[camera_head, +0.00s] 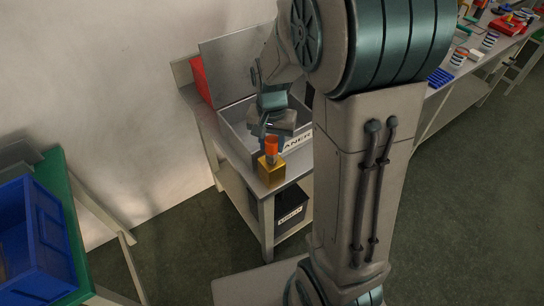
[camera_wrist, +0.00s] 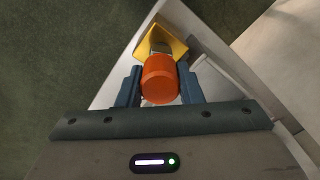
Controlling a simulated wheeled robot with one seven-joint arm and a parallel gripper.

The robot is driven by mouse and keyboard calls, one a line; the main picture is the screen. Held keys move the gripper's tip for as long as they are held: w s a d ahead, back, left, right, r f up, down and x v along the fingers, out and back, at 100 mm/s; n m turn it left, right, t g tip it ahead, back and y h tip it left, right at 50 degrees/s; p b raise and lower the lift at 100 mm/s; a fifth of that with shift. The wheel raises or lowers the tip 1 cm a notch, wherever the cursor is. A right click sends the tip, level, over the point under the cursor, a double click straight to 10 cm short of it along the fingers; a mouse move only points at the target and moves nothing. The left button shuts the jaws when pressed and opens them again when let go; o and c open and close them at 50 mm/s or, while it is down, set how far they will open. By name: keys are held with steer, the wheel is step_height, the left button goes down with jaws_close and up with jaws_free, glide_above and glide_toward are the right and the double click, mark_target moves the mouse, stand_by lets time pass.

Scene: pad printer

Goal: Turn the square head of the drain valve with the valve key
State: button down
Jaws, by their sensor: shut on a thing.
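My gripper (camera_head: 271,134) is shut on the orange handle of the valve key (camera_head: 272,147), above the front corner of the parts-washing bench. In the wrist view, my gripper (camera_wrist: 160,90) has one dark finger on each side of the orange key (camera_wrist: 160,79). The drain valve is a brass-yellow block (camera_head: 271,172) on the bench corner, just below the key; it also shows in the wrist view (camera_wrist: 173,44) beyond the key. A small grey part shows between key and block. The square head is hidden, and I cannot tell whether the key sits on it.
A grey open tank (camera_head: 236,122) with a raised lid (camera_head: 235,62) stands behind the valve on the bench. A dark bin (camera_head: 291,208) is on the shelf below. A blue crate (camera_head: 45,245) stands on another table at left. Floor lies open at right.

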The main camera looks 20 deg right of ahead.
steer(key=m+p, duration=0.1)
steer(key=m, duration=0.5)
steer(key=shift+r+p, duration=0.15)
steer(key=shift+p, duration=0.15)
steer(key=c, duration=0.9)
jaws_free()
steer(key=shift+f, duration=0.2)
steer(key=shift+r, duration=0.1)
step_height(320, 180, up, 14)
steer(key=shift+f+b, duration=0.15)
steer(key=shift+b, duration=0.2)
